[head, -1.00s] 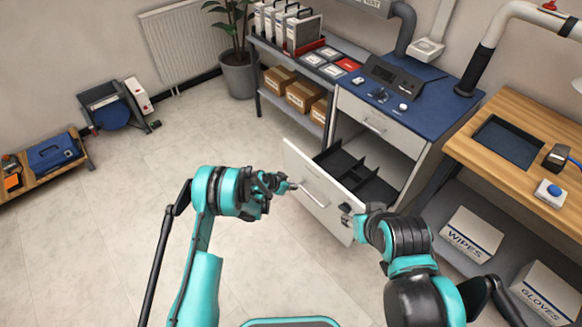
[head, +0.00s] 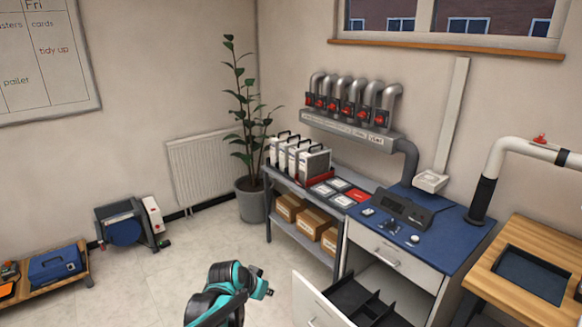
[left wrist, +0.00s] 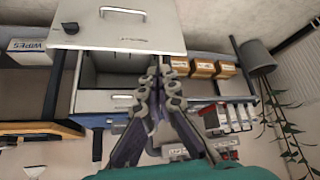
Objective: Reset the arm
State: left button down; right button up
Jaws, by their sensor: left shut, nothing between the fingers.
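My left arm (head: 215,300), teal and black, reaches up from the bottom of the head view. Its gripper (head: 262,287) is held in the air left of an open drawer, apart from it. In the left wrist view the fingers of my left gripper (left wrist: 160,75) are shut with nothing between them. The open lower drawer (head: 316,303) has a white front, and its black divided inside shows in the head view. Its front also shows upside down in the left wrist view (left wrist: 120,33). My right gripper is in neither current view.
The blue-topped workbench (head: 405,222) has a shut upper drawer (head: 392,262). A wooden table (head: 505,275) stands at the right. A potted plant (head: 252,203) stands by the radiator (head: 203,165).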

pick_arm(q)
jog(key=s+a+r+n+y, duration=0.1)
jog(key=s+a+r, duration=0.2)
jog(key=s, duration=0.4)
jog(key=s+a+r+n+y, duration=0.1)
jog(key=s+a+r+n, duration=0.2)
jog(key=s, duration=0.4)
jog(key=s+a+n+t+y, duration=0.1)
jog(key=s+a, duration=0.3)
jog(key=s, duration=0.8)
jog(key=shift+s+a+f, duration=0.2)
jog(key=shift+a+f, duration=0.05)
jog(key=shift+a, duration=0.15)
